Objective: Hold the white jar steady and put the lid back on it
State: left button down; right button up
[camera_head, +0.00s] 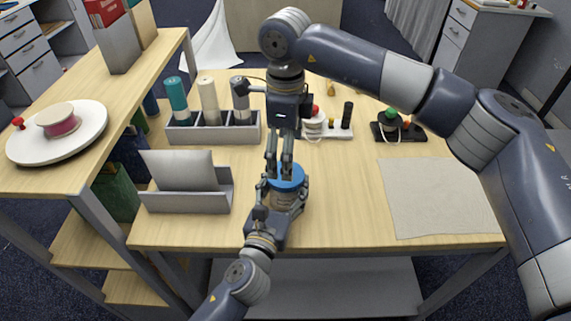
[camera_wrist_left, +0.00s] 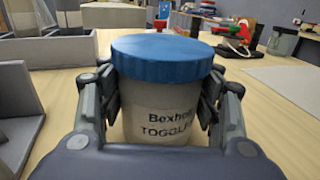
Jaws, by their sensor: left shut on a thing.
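The white jar (camera_wrist_left: 160,116) stands upright on the table, with dark lettering on its front. Its blue lid (camera_head: 286,176) sits level on top of the jar; the lid also shows in the left wrist view (camera_wrist_left: 163,57). How tightly it is seated I cannot tell. My left gripper (camera_head: 283,197) is shut around the jar's body below the lid, one finger on each side. My right gripper (camera_head: 280,172) points down over the lid with its two fingers apart and nothing between them. It does not show in the left wrist view.
A grey rack (camera_head: 213,133) with several cylinders and a grey holder (camera_head: 186,200) stand left of the jar. Behind it is a white stand (camera_head: 326,128); a black stand (camera_head: 398,133) is at back right. A beige cloth (camera_head: 436,197) lies right. Table between is clear.

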pick_arm(q)
jog(key=shift+c, duration=2.2)
grip_release()
pick_arm(e)
notch_tip(320, 180, up, 7)
pick_arm(q)
jog(key=shift+s, duration=0.1)
jog(key=v, duration=1.2)
pick_arm(e)
jog(key=shift+f, duration=0.1)
